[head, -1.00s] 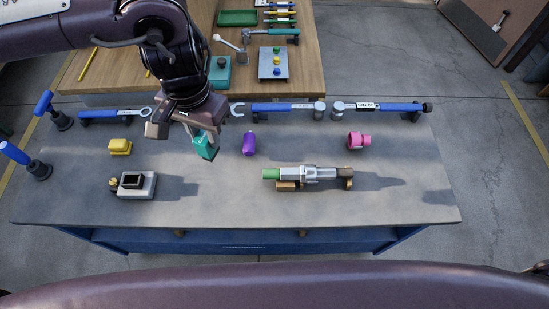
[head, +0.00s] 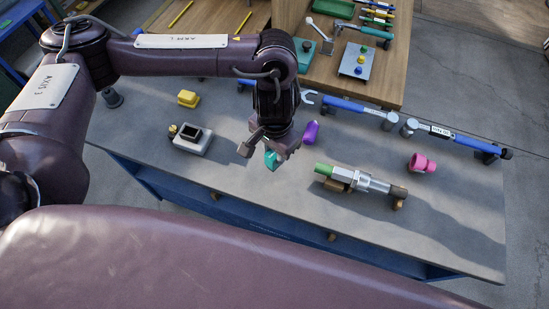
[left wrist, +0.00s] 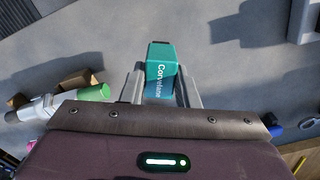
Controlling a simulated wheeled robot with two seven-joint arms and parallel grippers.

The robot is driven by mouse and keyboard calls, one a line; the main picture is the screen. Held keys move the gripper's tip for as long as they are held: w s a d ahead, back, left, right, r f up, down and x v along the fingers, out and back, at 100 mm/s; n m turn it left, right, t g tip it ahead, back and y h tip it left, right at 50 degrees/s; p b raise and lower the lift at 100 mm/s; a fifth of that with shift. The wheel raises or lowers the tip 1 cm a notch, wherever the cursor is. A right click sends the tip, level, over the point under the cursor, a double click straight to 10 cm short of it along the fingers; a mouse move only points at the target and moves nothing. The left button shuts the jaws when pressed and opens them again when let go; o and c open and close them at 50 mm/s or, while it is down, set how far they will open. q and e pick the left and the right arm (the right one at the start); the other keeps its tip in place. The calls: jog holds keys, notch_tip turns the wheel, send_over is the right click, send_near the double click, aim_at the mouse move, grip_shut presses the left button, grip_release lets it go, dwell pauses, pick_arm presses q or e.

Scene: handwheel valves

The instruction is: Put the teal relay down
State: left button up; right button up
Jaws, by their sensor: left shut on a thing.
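The teal relay (head: 271,159) is a small block held by my left gripper (head: 268,150) over the grey workbench (head: 240,180). In the left wrist view the relay (left wrist: 161,65) sits between the two fingers, with white lettering on its side. The left gripper is shut on it. In the head view the fingers and wrist cover part of the relay. I cannot tell whether its underside touches the bench. My right gripper is not in view.
A grey block with a dark square opening (head: 193,138) lies to the left, a yellow piece (head: 188,98) behind it. A purple piece (head: 311,132) stands close right of the gripper. A green-tipped metal fitting (head: 360,182) and a pink piece (head: 422,163) are further right.

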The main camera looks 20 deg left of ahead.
aim_at(275, 159)
pick_arm(q)
notch_tip(275, 159, down, 4)
jog(key=shift+r+b, duration=0.1)
jog(key=shift+b, duration=0.45)
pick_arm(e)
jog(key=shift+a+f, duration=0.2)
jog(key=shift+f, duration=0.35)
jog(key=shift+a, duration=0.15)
pick_arm(q)
jog(key=o, duration=1)
jog(key=shift+f, duration=0.2)
jog(key=shift+r, duration=0.1)
notch_tip(275, 159, up, 11)
jog(key=shift+f+p, duration=0.1)
jog(key=shift+p, duration=0.9)
jog(key=shift+r, duration=0.7)
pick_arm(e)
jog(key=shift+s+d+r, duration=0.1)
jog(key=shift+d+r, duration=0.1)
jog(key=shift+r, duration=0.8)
